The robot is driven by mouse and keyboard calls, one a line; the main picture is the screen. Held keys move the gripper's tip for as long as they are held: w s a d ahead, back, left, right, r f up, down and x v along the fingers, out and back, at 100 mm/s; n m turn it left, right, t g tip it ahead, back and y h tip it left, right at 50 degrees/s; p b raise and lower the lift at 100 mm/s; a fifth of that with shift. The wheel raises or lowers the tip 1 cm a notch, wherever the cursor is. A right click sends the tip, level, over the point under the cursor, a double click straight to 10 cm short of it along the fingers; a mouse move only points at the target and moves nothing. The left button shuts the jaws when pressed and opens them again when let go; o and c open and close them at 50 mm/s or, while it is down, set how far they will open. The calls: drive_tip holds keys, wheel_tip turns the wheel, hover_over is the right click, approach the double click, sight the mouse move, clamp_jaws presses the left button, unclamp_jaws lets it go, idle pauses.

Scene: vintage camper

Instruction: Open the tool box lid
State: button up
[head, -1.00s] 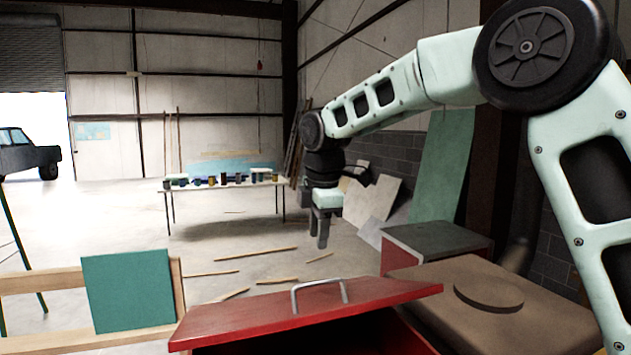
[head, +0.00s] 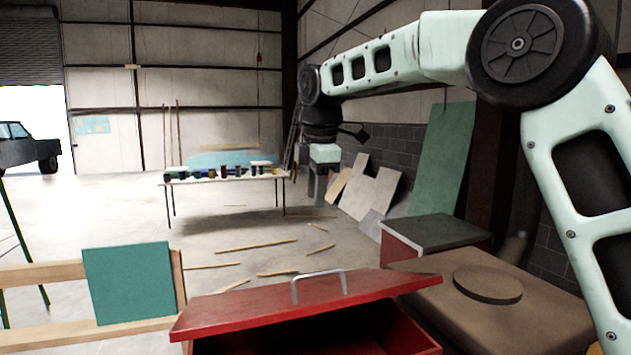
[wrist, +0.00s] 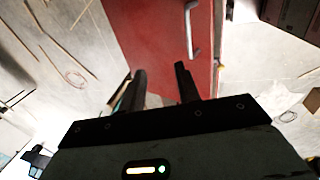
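The red tool box (head: 400,330) stands at the bottom middle of the head view, cut off by the frame edge. Its red lid (head: 240,312) sits tilted and partly raised, with a dark gap below its front edge. A grey metal handle (head: 319,287) is on top of the lid. In the wrist view the lid (wrist: 165,40) and its handle (wrist: 192,30) lie ahead of the fingers. My gripper (head: 320,190) is above and beyond the lid in the head view, apart from it. In the wrist view its two fingers (wrist: 161,92) are spread and hold nothing.
A brown padded block with a round disc (head: 488,288) is right of the tool box. A grey-topped red cabinet (head: 437,232) stands behind it. A teal board on wood rails (head: 128,283) is at left. A table with cans (head: 225,178) is far back; wood strips lie on the floor.

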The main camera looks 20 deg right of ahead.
drive_tip(key=shift+w+r, duration=0.2)
drive_tip(key=shift+r, duration=0.7)
